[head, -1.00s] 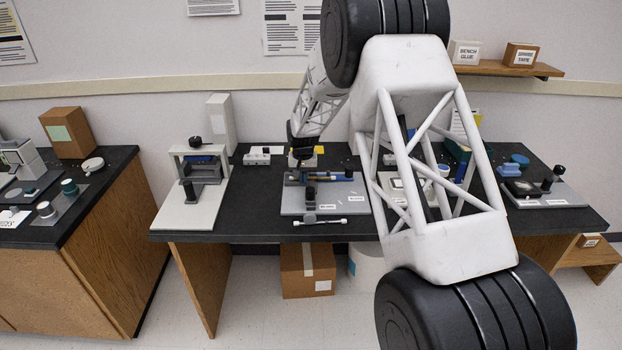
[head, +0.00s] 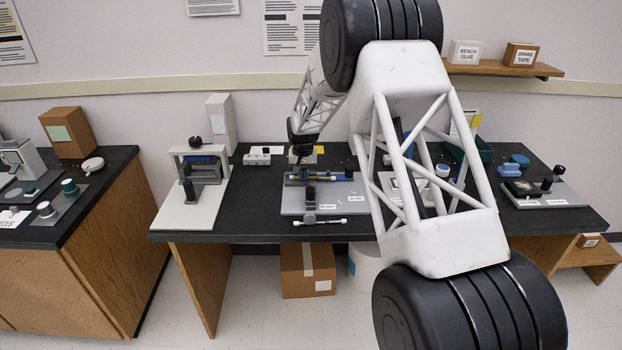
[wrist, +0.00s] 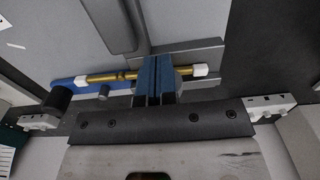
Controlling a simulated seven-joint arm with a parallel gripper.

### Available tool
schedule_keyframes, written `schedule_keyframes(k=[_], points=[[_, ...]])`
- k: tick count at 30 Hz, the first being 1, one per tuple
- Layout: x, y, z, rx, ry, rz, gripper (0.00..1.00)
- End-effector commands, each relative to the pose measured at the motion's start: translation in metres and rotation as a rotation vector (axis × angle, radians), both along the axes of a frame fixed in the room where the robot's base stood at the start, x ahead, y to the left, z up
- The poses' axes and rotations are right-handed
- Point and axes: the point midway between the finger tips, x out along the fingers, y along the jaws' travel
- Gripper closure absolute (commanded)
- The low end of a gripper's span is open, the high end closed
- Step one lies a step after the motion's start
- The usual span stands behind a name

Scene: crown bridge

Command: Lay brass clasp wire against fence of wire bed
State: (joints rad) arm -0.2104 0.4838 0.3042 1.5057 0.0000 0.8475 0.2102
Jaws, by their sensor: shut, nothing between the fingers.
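The brass clasp wire (wrist: 103,77), a thin brass rod with white ends, lies across the upper middle of the wrist view. One white end (wrist: 199,70) shows right of my fingers. My gripper (wrist: 157,80) has its two blue fingers together and empty, in front of the wire, hiding its middle. Whether the fingers touch the wire I cannot tell. The wire bed (head: 305,206) is a grey plate on the bench, below my gripper (head: 300,160) in the head view. A blue strip (wrist: 62,85) runs beside the wire. Whether the wire touches the fence is unclear.
A white-ended bar (head: 320,222) lies at the plate's front. A press-like stand (head: 200,170) is to the left. My arm hides part of the bench's right side.

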Motion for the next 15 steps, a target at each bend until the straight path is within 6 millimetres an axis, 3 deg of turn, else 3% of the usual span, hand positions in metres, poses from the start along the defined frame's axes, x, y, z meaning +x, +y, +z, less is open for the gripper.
schedule_keyframes(k=[15], points=[[0.0106, 0.0, -0.0003, 0.0, 0.0, 0.0, 1.0]])
